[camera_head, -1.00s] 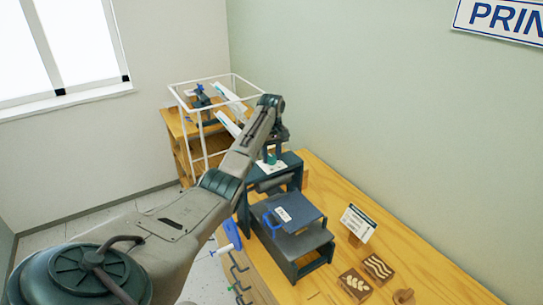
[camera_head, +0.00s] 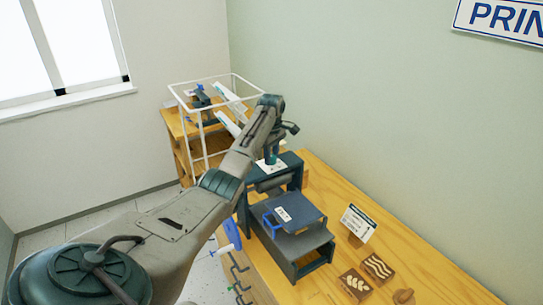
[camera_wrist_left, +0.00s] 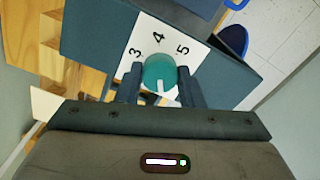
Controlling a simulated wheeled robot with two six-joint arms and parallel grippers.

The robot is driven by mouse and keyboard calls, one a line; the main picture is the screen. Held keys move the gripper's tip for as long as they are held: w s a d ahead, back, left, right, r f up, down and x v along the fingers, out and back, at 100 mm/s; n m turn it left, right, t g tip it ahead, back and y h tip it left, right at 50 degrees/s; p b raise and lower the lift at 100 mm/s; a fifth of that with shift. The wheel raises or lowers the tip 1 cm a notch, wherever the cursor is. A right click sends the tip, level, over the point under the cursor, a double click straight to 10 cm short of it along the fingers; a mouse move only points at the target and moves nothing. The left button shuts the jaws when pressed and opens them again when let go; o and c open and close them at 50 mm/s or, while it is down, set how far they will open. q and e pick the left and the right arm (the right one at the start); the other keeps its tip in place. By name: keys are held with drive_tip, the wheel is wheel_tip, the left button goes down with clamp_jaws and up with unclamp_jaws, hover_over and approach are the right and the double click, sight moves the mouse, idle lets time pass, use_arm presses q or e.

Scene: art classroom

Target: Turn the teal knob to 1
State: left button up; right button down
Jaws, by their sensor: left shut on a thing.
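The teal knob (camera_wrist_left: 159,70) sits on a white dial plate (camera_wrist_left: 137,58) on top of the dark teal press (camera_head: 290,162). In the left wrist view the numerals 3, 4 and 5 show around the far side of the knob. The rest of the dial is hidden by my gripper. A white mark on the knob shows on the side towards my gripper. My left gripper (camera_wrist_left: 159,86) is shut on the knob, with one finger on each side of it. In the head view my left gripper (camera_head: 271,156) is above the press top. My right gripper is not in view.
The press bed holds a dark blue plate (camera_head: 301,213) with a blue handle. A blue-handled crank (camera_head: 231,234) is at the press's left. A sign card (camera_head: 358,222) and carved wooden blocks (camera_head: 378,267) are on the wooden table (camera_head: 325,289). A white wire frame (camera_head: 203,147) stands behind.

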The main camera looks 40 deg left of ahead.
sight(272, 156)
use_arm(q)
drive_tip(key=shift+w+r, duration=0.1)
drive_tip(key=shift+r, duration=0.05)
drive_tip(key=o, duration=1)
wheel_tip(272, 156, up, 4)
drive_tip(key=b, duration=0.3)
drive_tip(key=shift+r, duration=0.15)
wheel_tip(272, 156, up, 4)
drive_tip(key=shift+r, duration=0.2)
wheel_tip(272, 156, up, 2)
drive_tip(key=p, duration=0.2)
drive_tip(key=shift+p, duration=0.3)
